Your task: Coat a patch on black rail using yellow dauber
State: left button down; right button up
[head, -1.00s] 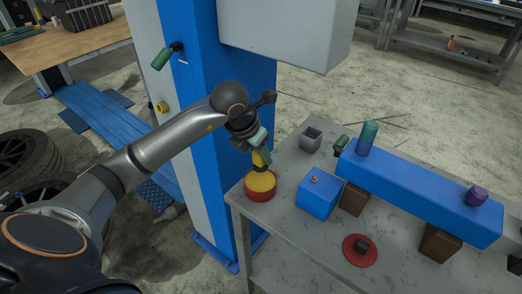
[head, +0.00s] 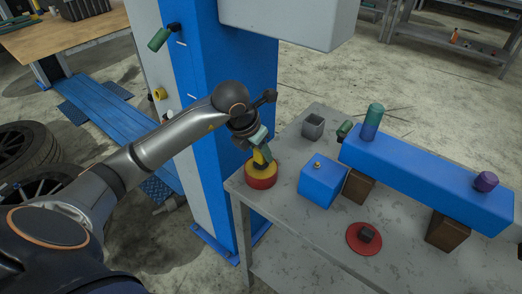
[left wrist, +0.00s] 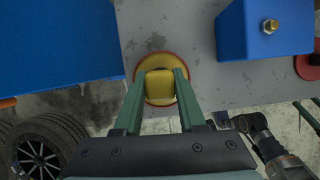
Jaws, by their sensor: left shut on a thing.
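My left gripper (left wrist: 159,98) is shut on the yellow dauber (left wrist: 160,86), one green finger on each side. The dauber stands over a round red tin (head: 260,182) with a yellow top, at the table's near left corner. The tin's red rim also shows in the left wrist view (left wrist: 142,66). The fingers hide the dauber's lower end, so I cannot tell how far it reaches into the tin. No rail that looks black is clear; a long blue beam (head: 415,182) lies on brown blocks. My right gripper is not clearly seen.
On the grey table (head: 300,232) are a blue block (head: 322,185) with a brass knob, an open grey box (head: 313,127) and a red disc (head: 365,239) with a dark piece. Green and purple cylinders stand on the beam. A blue column (head: 235,65) rises close behind my left arm.

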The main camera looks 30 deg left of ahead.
pick_arm(q)
jog(key=shift+s+f+b, duration=0.1)
jog(key=shift+f+b, duration=0.5)
jog(key=shift+f, duration=0.05)
dwell(1.7)
jog(key=shift+r+p, duration=2.45)
jog(key=shift+r, duration=1.2)
